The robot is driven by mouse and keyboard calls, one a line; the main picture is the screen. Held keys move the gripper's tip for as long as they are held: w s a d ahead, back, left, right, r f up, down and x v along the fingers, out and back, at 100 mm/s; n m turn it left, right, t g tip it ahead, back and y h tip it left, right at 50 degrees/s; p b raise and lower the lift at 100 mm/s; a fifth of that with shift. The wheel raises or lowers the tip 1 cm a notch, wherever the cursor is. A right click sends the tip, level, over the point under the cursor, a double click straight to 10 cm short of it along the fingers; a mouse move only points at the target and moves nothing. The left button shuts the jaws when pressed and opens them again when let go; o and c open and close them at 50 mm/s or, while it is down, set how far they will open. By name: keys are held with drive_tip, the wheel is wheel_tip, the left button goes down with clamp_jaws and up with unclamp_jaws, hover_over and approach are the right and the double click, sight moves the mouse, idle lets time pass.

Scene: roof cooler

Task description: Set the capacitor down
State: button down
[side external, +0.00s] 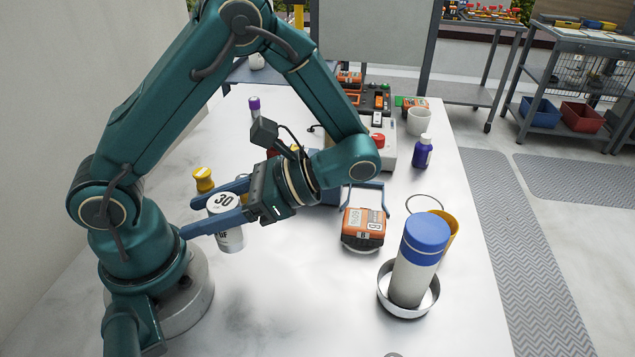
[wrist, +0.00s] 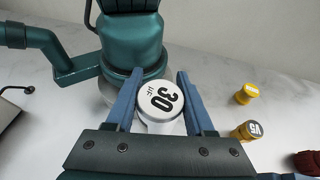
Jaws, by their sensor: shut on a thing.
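The capacitor (side external: 228,238) is a white cylinder with a large "30" on its top. My gripper (side external: 190,218) is shut on it, with one blue finger on each side of its body. In the wrist view the capacitor (wrist: 160,108) sits between the two fingers (wrist: 159,76), its top facing the camera. It looks about upright. It is close over the white table (side external: 290,300) or touching it; I cannot tell which.
Small yellow cylinders (wrist: 247,93) stand near the capacitor. An orange battery pack (side external: 362,228), a blue-topped cylinder (side external: 418,262) in a round metal dish (side external: 385,290), a purple bottle (side external: 422,153) and a white cup (side external: 418,122) stand farther right. The table's front middle is clear.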

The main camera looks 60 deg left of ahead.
drive_tip(key=w+d+r+n+t+h, duration=0.1)
drive_tip(key=w+d+r+n+h, duration=0.2)
drive_tip(key=d+n+h, duration=0.9)
drive_tip(key=w+a+r+n+t+h, duration=0.2)
drive_tip(key=w+a+n+t+h, duration=0.1)
drive_tip(key=w+n+t+h, duration=0.4)
drive_tip(key=shift+n+g+h, duration=0.3)
drive_tip(key=shift+n+h, duration=0.2)
drive_tip(key=shift+n, duration=0.4)
drive_tip(key=x, duration=0.4)
drive_tip(key=a+f+x, duration=0.1)
drive_tip(key=x, duration=0.4)
drive_tip(key=s+f+x, duration=0.1)
drive_tip(key=x, duration=0.3)
drive_tip(key=shift+s+f, duration=0.1)
drive_tip(key=shift+f, duration=2)
drive_tip(key=shift+f, duration=0.15)
drive_tip(key=shift+c, duration=1.3)
unclamp_jaws()
